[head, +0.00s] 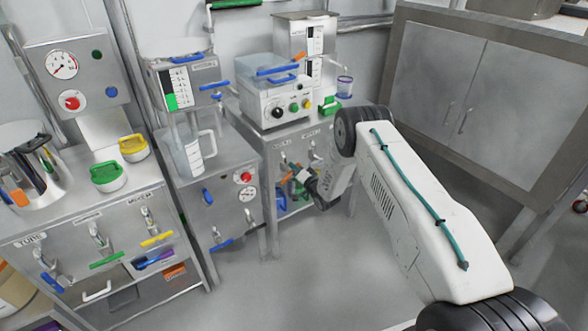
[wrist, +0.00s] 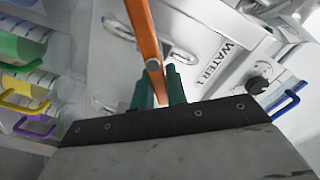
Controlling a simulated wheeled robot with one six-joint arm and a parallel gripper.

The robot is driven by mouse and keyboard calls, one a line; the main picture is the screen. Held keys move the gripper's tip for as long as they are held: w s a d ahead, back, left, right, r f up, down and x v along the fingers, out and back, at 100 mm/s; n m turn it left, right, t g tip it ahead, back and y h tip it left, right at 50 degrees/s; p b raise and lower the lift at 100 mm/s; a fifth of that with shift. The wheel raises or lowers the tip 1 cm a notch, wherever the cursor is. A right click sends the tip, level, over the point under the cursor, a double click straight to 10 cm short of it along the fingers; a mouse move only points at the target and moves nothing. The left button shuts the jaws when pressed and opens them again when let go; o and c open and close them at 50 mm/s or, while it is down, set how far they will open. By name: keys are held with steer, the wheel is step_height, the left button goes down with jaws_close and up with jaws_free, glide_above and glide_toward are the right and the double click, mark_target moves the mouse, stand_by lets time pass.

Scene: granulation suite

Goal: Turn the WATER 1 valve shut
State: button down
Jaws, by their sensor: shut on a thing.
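An orange lever handle (wrist: 143,38) shows in the wrist view, beside a printed WATER 1 label (wrist: 217,63) on a pale metal panel. The dark green fingers of my gripper (wrist: 158,90) are shut on this lever, one finger on each side. The lever runs from between the fingers up to the top edge of the picture. In the head view, the orange lever (head: 286,184) shows at the front of the middle-back stand, and my gripper (head: 302,176) reaches it from the right. The valve body is partly hidden there.
Coloured handles, yellow (wrist: 24,106) and purple (wrist: 36,128), lie at the left. A steel cabinet (head: 440,90) stands behind my arm. The floor (head: 300,290) in front is clear.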

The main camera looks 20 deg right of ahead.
steer(key=m, duration=0.3)
steer(key=shift+d+f+m, duration=0.2)
steer(key=shift+f+m, duration=0.2)
steer(key=shift+d+f+m, duration=0.1)
steer(key=shift+f+m, duration=0.15)
steer(key=shift+m, duration=0.65)
steer(key=shift+f+m, duration=0.2)
steer(key=shift+m, duration=0.7)
steer(key=c, duration=1.4)
jaws_free()
steer(key=v, duration=0.7)
steer(key=shift+s, duration=0.35)
